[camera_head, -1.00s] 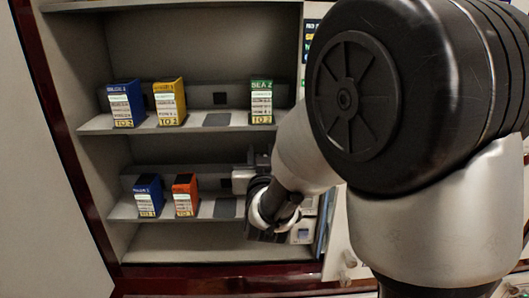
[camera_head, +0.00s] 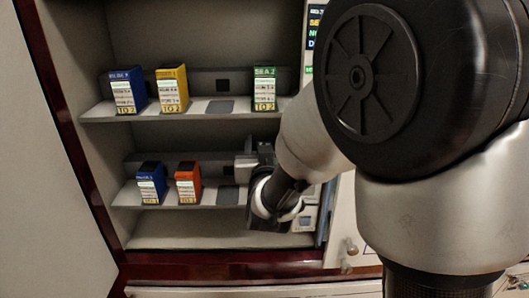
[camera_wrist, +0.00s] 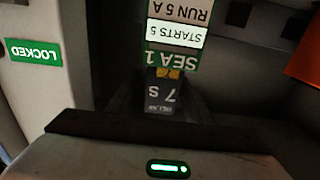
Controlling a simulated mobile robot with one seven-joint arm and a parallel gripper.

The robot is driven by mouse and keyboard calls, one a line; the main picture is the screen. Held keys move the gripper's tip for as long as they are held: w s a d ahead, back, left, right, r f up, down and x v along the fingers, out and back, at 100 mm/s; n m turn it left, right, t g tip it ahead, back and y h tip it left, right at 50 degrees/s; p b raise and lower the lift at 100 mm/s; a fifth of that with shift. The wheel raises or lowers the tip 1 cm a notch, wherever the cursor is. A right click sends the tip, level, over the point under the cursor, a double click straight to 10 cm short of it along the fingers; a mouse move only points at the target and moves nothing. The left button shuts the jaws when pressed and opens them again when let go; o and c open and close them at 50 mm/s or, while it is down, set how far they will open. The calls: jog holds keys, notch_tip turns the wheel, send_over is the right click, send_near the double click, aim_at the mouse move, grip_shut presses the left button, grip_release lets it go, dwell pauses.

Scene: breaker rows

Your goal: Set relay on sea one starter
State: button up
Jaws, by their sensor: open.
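The SEA 1 starter (camera_wrist: 178,36) shows upside down in the wrist view, with a green name band and lines reading STARTS 5 and RUN 5 A. A small dark grey block (camera_wrist: 162,97), apparently the relay, carries "7 S" and has yellow marks at its starter end. My gripper (camera_wrist: 155,104) is open, with its dark fingers on either side of this block. I cannot tell whether the block touches the starter or the fingers. In the head view my wrist and hand at the right end of the lower shelf hide the SEA 1 starter.
Blue (camera_head: 151,184) and orange (camera_head: 188,184) units stand on the lower shelf to the left. Blue (camera_head: 128,92), yellow (camera_head: 172,90) and green SEA 2 (camera_head: 264,90) units stand on the upper shelf. A green LOCKED label (camera_wrist: 33,52) is beside the starter.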

jog(key=s, duration=0.6)
jog(key=shift+b, duration=0.35)
jog(key=s+d+f+g+b, duration=0.3)
jog(key=s+d+f+g, duration=0.1)
jog(key=s, duration=0.4)
jog(key=s+d+f+g+b, duration=0.2)
jog(key=s+d+f+g, duration=0.2)
jog(key=s, duration=0.5)
jog(key=s+d+f+g+b, duration=0.3)
jog(key=s+d+f+g, duration=0.1)
jog(key=s, duration=0.4)
jog(key=shift+s+b, duration=0.15)
jog(key=shift+b, duration=0.15)
